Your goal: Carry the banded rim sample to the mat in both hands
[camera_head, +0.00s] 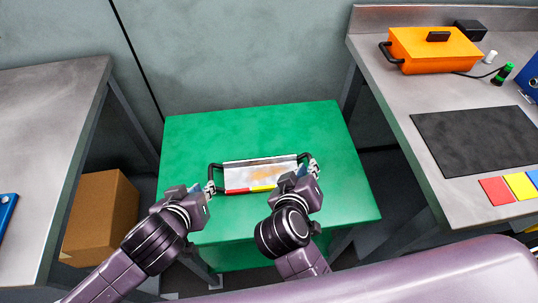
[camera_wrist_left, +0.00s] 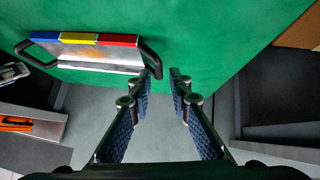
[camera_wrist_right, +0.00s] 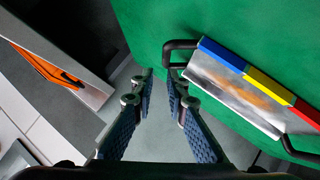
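The banded rim sample (camera_head: 262,173) is a flat silver piece with a red, yellow and blue band along its near edge and a black handle at each end. It lies on the green table. My left gripper (camera_head: 209,188) is open at its left handle; in the left wrist view that handle (camera_wrist_left: 154,62) is at the fingertips (camera_wrist_left: 160,72). My right gripper (camera_head: 312,167) is open at the right handle; in the right wrist view that handle (camera_wrist_right: 166,52) is just beyond the fingertips (camera_wrist_right: 160,73). The dark mat (camera_head: 475,138) lies on the right bench.
The green table (camera_head: 320,120) is otherwise clear. A cardboard box (camera_head: 100,218) stands under the left bench (camera_head: 45,115).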

